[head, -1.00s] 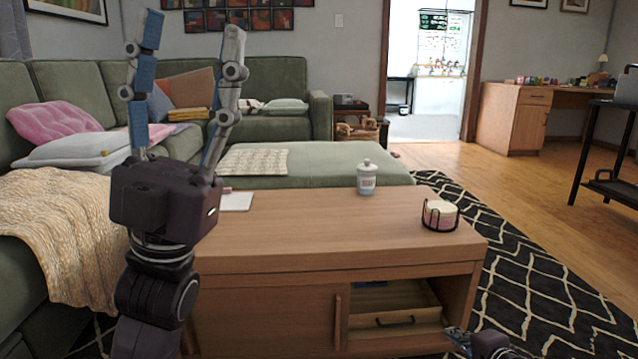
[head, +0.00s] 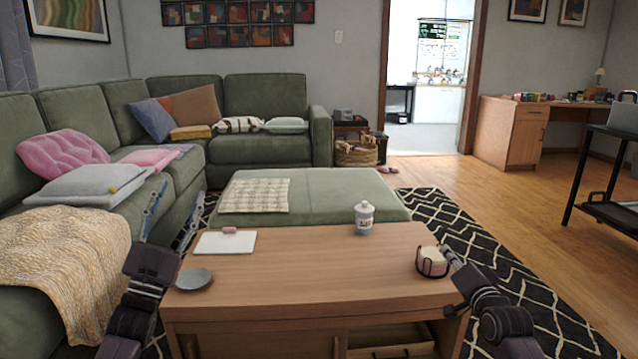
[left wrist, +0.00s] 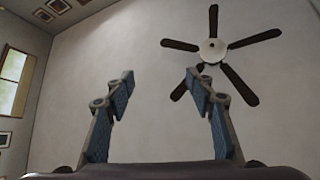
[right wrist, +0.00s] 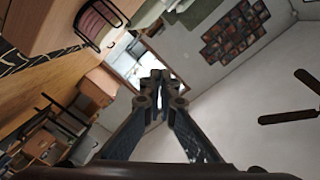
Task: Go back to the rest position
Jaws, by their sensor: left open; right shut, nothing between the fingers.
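My left gripper (head: 174,218) is open and empty at the left end of the coffee table, beside the sofa, with its fingers pointing up. In the left wrist view its two fingers (left wrist: 163,88) stand wide apart with nothing between them. My right gripper (head: 449,256) is at the right end of the coffee table, close to the coaster holder in the picture. In the right wrist view its fingertips (right wrist: 160,80) meet with nothing between them. Whether the right gripper touches the holder I cannot tell.
The wooden coffee table (head: 310,265) holds a white jar (head: 364,217), a coaster holder (head: 432,262), a grey dish (head: 194,278) and a white notepad (head: 225,243). Its drawer (head: 392,350) is partly visible. The green sofa (head: 262,150) is left and behind.

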